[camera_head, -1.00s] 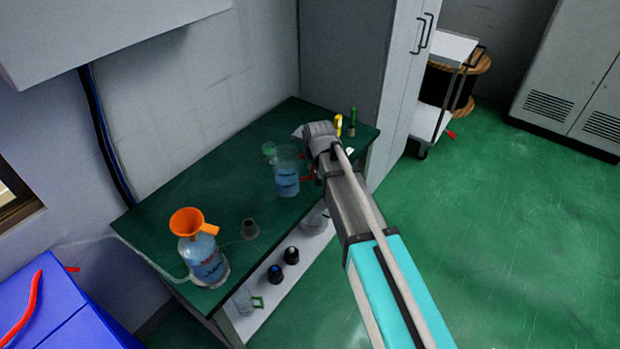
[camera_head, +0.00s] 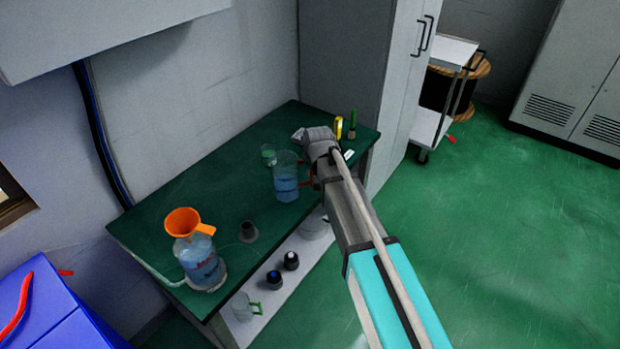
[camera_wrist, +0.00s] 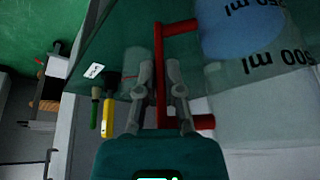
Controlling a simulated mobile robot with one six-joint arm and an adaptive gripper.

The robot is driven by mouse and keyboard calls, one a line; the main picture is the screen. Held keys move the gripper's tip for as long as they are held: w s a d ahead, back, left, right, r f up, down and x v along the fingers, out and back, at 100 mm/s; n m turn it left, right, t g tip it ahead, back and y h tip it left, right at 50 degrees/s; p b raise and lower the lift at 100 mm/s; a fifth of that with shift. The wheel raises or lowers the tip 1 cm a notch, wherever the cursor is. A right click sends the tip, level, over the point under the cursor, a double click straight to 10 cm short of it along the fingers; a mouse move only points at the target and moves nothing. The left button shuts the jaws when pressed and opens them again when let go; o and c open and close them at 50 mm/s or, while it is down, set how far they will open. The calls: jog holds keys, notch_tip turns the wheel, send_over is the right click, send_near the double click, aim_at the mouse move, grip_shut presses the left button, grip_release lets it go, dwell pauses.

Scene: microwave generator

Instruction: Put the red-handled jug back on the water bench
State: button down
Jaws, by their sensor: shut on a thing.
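The clear jug (camera_head: 286,180) with a red handle and blue liquid appears upright over the green-topped bench (camera_head: 205,190) in the head view. Whether its base touches the top is unclear. In the wrist view the jug (camera_wrist: 250,70) fills the right side, with its volume marks showing. My gripper (camera_wrist: 160,88) is shut on the red handle (camera_wrist: 161,75), one finger on each side. In the head view my gripper (camera_head: 314,181) is to the right of the jug, partly hidden by my own arm.
A green-tinted vessel (camera_head: 268,154) is close behind the jug. Yellow (camera_head: 338,128) and green (camera_head: 352,125) items stand at the far right.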

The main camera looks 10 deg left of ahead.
jog(key=shift+f+b, duration=0.5)
jog(key=shift+f, duration=0.5)
jog(key=c, duration=0.8)
grip_release()
jog(key=shift+o, duration=0.2)
jog(key=p+v, duration=1.1)
jog(key=v, duration=0.1)
jog(key=shift+r, duration=0.2)
jog(key=shift+s+d, duration=0.1)
jog(key=shift+d, duration=0.05)
jog(key=s+d+m+g, duration=0.1)
jog(key=s+d, duration=0.4)
jog(key=d, duration=0.6)
jog(key=s+d+f+m+g+h, duration=0.1)
jog(key=s+d, duration=0.4)
jog(key=d, duration=0.5)
jog(key=s+d+m+g+h, duration=0.1)
jog(key=s+d, duration=0.4)
jog(key=d, duration=0.6)
jog(key=shift+s+d+f+m+g, duration=0.2)
jog(key=shift+d+m+g, duration=0.25)
jog(key=shift+m, duration=0.35)
